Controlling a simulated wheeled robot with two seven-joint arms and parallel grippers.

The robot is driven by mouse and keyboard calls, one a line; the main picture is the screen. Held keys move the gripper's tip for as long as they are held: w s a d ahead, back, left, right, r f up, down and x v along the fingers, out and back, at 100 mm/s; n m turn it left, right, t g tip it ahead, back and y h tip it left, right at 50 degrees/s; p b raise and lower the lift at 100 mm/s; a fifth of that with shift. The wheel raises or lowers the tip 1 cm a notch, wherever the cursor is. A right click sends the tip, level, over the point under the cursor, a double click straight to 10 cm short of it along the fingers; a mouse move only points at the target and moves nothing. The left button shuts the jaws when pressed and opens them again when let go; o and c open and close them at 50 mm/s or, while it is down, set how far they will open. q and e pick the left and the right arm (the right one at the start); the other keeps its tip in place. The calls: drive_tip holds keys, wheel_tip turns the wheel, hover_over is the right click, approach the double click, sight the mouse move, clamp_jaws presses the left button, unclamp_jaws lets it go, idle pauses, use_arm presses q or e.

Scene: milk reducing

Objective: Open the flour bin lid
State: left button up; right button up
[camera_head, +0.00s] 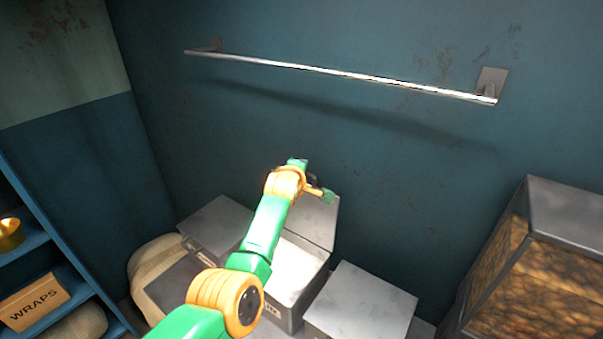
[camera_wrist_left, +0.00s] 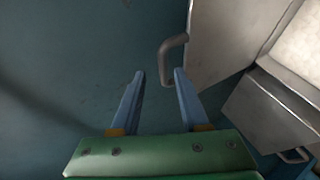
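The middle bin (camera_head: 289,318), taken as the flour bin, is a grey metal box with pale contents (camera_head: 296,265) showing; its label is mostly hidden by my arm. Its lid (camera_head: 316,218) stands raised toward the wall. In the left wrist view the lid (camera_wrist_left: 225,40) has a bent handle (camera_wrist_left: 175,42). My left gripper (camera_head: 327,196) is at the raised lid's upper area. In the left wrist view its two blue fingers (camera_wrist_left: 159,74) are apart, with the handle's end near the tips. I cannot tell whether they touch it. My right gripper is not in view.
A closed grey bin (camera_head: 365,300) stands to the right, another grey panel (camera_head: 217,226) to the left beside a sack (camera_head: 150,262). A metal rail (camera_head: 340,73) runs along the wall above. A large container (camera_head: 545,270) is at far right, blue shelves (camera_head: 30,240) at far left.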

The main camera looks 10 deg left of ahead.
use_arm(q)
drive_tip(key=shift+f, duration=0.1)
drive_tip(key=v, duration=0.7)
drive_tip(key=shift+b, duration=0.3)
drive_tip(key=shift+s, duration=0.15)
